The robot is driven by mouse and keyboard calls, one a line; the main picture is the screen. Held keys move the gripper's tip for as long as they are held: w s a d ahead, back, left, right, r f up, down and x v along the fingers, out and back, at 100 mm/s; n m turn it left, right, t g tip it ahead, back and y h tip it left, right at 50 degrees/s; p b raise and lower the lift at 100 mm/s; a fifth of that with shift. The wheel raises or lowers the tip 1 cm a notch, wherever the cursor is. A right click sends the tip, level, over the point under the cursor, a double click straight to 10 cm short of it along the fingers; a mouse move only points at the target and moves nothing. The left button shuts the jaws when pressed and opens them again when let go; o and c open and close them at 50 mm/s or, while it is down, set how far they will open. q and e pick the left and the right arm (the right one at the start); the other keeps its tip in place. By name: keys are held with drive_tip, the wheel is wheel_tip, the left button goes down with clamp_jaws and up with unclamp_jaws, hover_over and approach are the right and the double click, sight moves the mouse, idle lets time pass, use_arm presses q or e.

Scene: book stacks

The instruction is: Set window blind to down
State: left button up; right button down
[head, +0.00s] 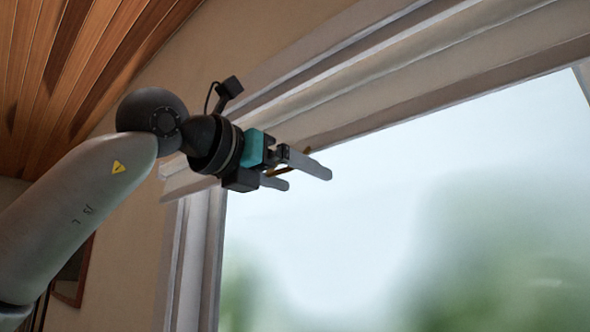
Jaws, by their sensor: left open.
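The window (400,220) fills the right side of the head view, its glass uncovered. A pale band (450,82) runs along its top edge and looks like the raised window blind, though I cannot clearly tell it from the frame. My left gripper (309,180) is open in front of the window's upper left corner, its two fingers pointing right, just below the pale band. A thin tan piece (304,151) shows behind the fingers; I cannot tell what it is or whether they touch it. My right gripper is out of view.
The white window frame (197,250) stands left of the glass, with a beige wall (130,260) beside it. A wooden slatted ceiling (70,50) is at the upper left. The space in front of the glass, right of the gripper, is clear.

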use_arm(q)
clamp_jaws()
idle(0.8)
